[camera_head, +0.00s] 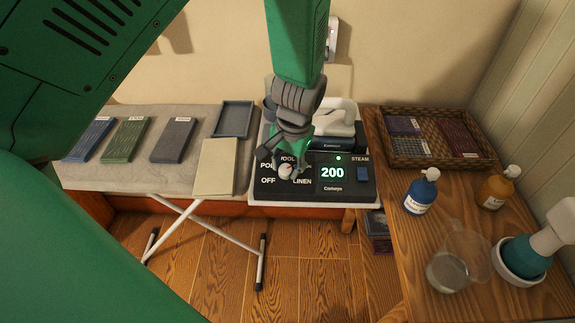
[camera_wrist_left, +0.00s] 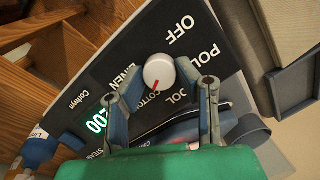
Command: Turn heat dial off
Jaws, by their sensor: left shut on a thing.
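The heat dial (camera_head: 286,172) is a small white knob on the black control panel (camera_head: 318,188) of the ironing station. In the left wrist view the dial (camera_wrist_left: 158,72) shows a red pointer mark aimed at the COTTON label, away from OFF. POLY, WOOL and LINEN labels also ring it. The green display reads 200. My left gripper (camera_head: 288,165) comes down from above and is shut on the dial; in the wrist view its two fingers (camera_wrist_left: 152,80) stand either side of the knob. My right gripper is not in view.
An iron (camera_head: 338,118) rests behind the panel. A grey ironing board (camera_head: 120,180) with several folded cloths and a blue-grey tray (camera_head: 233,118) lies left. The wooden counter (camera_head: 400,240) at right holds a wicker tray (camera_head: 385,157), two pump bottles, a clear cup (camera_head: 447,272) and a spray bottle (camera_head: 530,255).

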